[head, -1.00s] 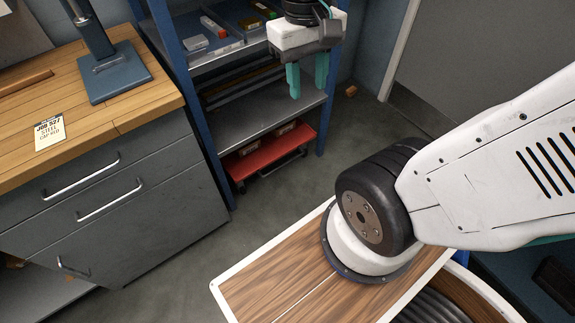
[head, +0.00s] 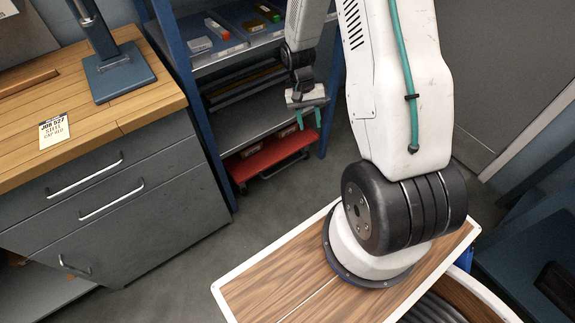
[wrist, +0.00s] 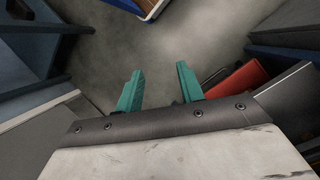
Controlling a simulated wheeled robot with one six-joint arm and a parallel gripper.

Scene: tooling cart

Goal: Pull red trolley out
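The red trolley (head: 262,161) sits low on the floor under the bottom shelf of the blue rack. A dark bar handle (head: 285,166) runs along its front. Brownish items show on it, partly hidden by the shelf and my gripper. My gripper (head: 308,118) hangs above and in front of the trolley's right end, its teal fingers pointing down. In the wrist view the two fingers of my gripper (wrist: 160,87) are apart with nothing between them. The red trolley (wrist: 240,80) shows there to the right of the fingers, partly hidden by the gripper body.
The blue shelf rack (head: 208,130) holds bins and small boxes above the trolley, with a post on each side. A grey drawer cabinet (head: 130,200) with a wooden top stands at left. The floor (head: 190,255) before the trolley is clear.

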